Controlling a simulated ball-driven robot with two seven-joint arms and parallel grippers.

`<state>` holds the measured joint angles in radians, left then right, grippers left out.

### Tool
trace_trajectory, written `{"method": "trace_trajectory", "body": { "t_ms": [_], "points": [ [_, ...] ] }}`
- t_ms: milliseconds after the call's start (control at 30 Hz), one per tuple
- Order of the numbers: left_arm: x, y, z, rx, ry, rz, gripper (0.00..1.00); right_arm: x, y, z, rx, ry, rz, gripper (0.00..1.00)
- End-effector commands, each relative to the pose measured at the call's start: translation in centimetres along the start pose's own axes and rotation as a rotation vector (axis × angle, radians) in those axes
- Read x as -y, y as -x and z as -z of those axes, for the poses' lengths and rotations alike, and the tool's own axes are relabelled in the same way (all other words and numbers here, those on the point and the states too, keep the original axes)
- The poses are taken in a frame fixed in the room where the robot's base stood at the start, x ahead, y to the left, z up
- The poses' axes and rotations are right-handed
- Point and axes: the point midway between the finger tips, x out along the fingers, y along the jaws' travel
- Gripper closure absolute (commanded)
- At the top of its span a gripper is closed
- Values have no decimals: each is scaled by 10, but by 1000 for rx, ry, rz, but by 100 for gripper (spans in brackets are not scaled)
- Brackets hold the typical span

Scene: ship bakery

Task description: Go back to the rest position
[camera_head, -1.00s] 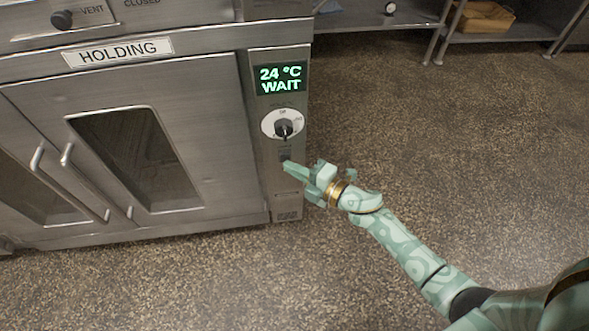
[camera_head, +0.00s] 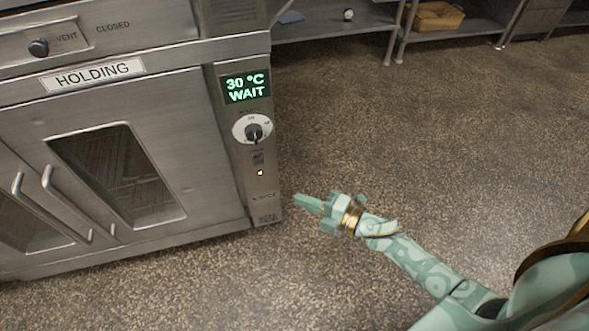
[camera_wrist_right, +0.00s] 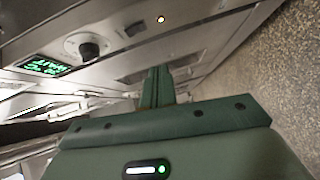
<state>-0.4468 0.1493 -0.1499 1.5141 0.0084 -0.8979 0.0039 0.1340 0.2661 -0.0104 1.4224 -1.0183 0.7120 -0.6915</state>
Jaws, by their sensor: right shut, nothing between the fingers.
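My right gripper (camera_head: 299,198) is shut and empty, in the air just right of the lower part of the holding cabinet's control panel, apart from it. In the right wrist view its closed fingers (camera_wrist_right: 157,86) point toward the panel. The holding cabinet (camera_head: 215,190) is steel with two glass doors. Its display (camera_head: 246,87) reads 30 °C WAIT. Below are a black dial (camera_head: 253,132) and a small lit amber light (camera_head: 260,173). The dial also shows in the right wrist view (camera_wrist_right: 90,51). My left gripper is not in view.
Speckled floor (camera_head: 400,130) lies open to the right of the cabinet. Steel shelving (camera_head: 330,28) stands at the back, with a wooden crate (camera_head: 438,16) on it. Door handles (camera_head: 65,200) stick out at the cabinet's front left.

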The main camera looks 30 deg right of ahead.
Motion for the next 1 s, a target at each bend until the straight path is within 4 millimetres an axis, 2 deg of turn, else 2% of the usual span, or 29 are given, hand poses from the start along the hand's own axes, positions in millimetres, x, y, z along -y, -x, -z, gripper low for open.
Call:
{"method": "trace_trajectory", "body": {
  "t_ms": [633, 767, 867, 933, 967, 1000],
  "points": [
    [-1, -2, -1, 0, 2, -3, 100, 1, 3, 0, 1, -7, 1, 100],
    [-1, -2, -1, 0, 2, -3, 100, 10, 4, -18, 96, -61, 49, 100],
    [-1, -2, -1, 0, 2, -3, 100, 25, 10, -49, 293, -180, 110, 100],
    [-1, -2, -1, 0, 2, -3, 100, 55, 30, -63, 475, -322, 189, 100],
    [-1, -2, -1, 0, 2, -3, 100, 73, 46, -65, 561, -391, 237, 100],
    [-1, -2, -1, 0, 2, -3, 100, 101, 70, -61, 673, -485, 311, 100]
  ]
}}
